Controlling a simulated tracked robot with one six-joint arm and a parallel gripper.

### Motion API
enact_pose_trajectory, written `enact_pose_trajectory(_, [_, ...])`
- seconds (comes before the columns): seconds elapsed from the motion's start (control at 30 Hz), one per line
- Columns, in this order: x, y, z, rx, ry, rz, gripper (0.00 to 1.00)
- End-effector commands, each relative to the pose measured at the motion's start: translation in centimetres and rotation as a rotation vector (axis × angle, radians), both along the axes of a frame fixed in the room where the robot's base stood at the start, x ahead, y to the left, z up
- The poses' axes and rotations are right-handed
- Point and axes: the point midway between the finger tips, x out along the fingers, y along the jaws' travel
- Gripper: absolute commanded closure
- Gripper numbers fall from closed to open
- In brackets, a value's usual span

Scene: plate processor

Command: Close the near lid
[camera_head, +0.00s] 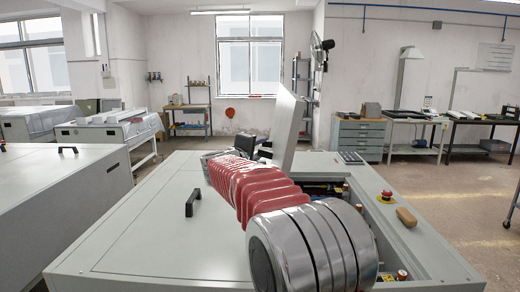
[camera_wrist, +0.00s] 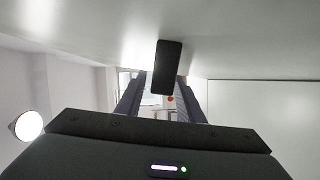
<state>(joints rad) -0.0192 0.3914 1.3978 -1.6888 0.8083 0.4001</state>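The raised lid (camera_head: 288,125) is a pale grey panel standing steeply above the machine, beyond my arm in the head view. In the wrist view, its broad underside or face (camera_wrist: 80,25) fills the top, with a black handle (camera_wrist: 167,68) on it. My gripper (camera_wrist: 160,85) has its two dark fingers apart, one on each side of the handle in this view. I cannot tell whether they touch it. In the head view, my arm largely hides the gripper near the lid's base.
The machine's flat closed cover (camera_head: 150,215) has a black handle (camera_head: 192,203). An open bay (camera_head: 335,188) shows parts inside. A red emergency button (camera_head: 386,196) and a tan block (camera_head: 406,217) sit on the right rim. Another grey machine (camera_head: 60,195) stands left.

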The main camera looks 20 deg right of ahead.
Motion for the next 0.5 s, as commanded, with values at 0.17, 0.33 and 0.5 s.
enact_pose_trajectory(0.17, [0.05, -0.06, 0.0, 0.0, 0.0, 0.0, 0.66])
enact_pose_trajectory(0.33, [0.03, -0.07, 0.0, 0.0, 0.0, -0.001, 0.72])
enact_pose_trajectory(0.5, [0.02, -0.08, 0.0, 0.0, 0.0, -0.001, 0.84])
